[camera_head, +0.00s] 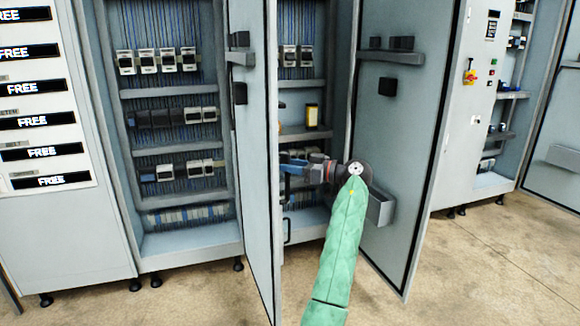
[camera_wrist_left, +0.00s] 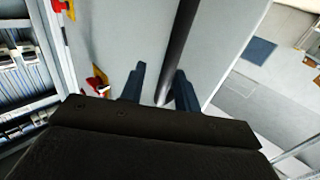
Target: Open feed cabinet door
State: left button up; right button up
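Several grey cabinets stand in a row, and the frames do not show which one is the feed cabinet. In the head view, a cabinet door (camera_head: 256,120) stands swung out left of my arm, and another open door (camera_head: 400,135) stands to the right. My left gripper (camera_head: 287,168) is between them, pointing left near the first door. In the left wrist view, its two blue fingers (camera_wrist_left: 160,88) are apart, with a dark bar (camera_wrist_left: 180,48) running between them in front of a grey panel (camera_wrist_left: 112,42). Contact cannot be told. My right gripper is not in view.
A dark handle loop (camera_head: 287,231) shows low beside the first door. The open cabinet (camera_head: 185,95) at left holds rows of electrical modules. A cabinet with a red-yellow switch (camera_head: 470,74) stands at right. The floor (camera_head: 480,262) at right front is clear.

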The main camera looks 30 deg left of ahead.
pick_arm(q)
jog(key=d, duration=0.7)
jog(key=shift+w, duration=0.4)
jog(key=shift+d, duration=0.1)
